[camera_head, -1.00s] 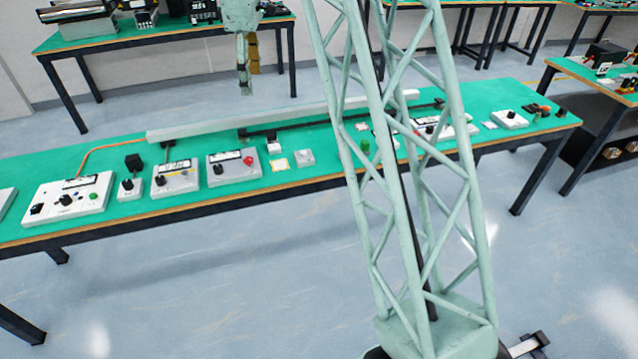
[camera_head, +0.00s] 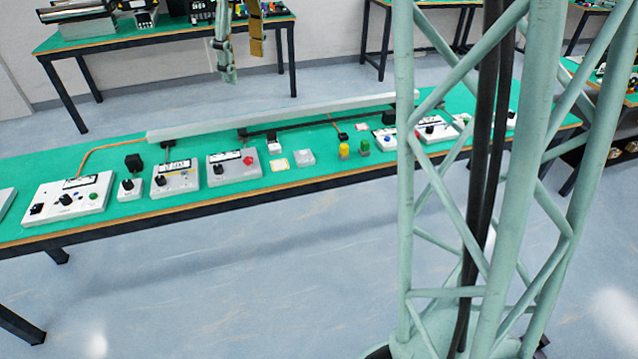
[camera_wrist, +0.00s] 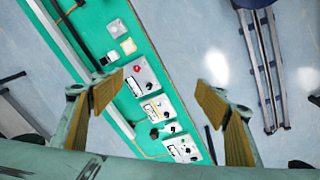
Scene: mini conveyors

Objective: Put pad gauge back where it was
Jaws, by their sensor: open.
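I cannot tell for sure which piece is the pad gauge. My gripper (camera_head: 242,62) hangs in the upper part of the head view, pointing down. In the wrist view my gripper (camera_wrist: 158,90) has its fingers wide apart with nothing between them. It is apart from both squares.
The green table (camera_head: 330,178) carries several control boxes, including a grey one with a red button (camera_head: 234,166). A long pale rail (camera_head: 290,118) runs along its back. Open floor lies in front.

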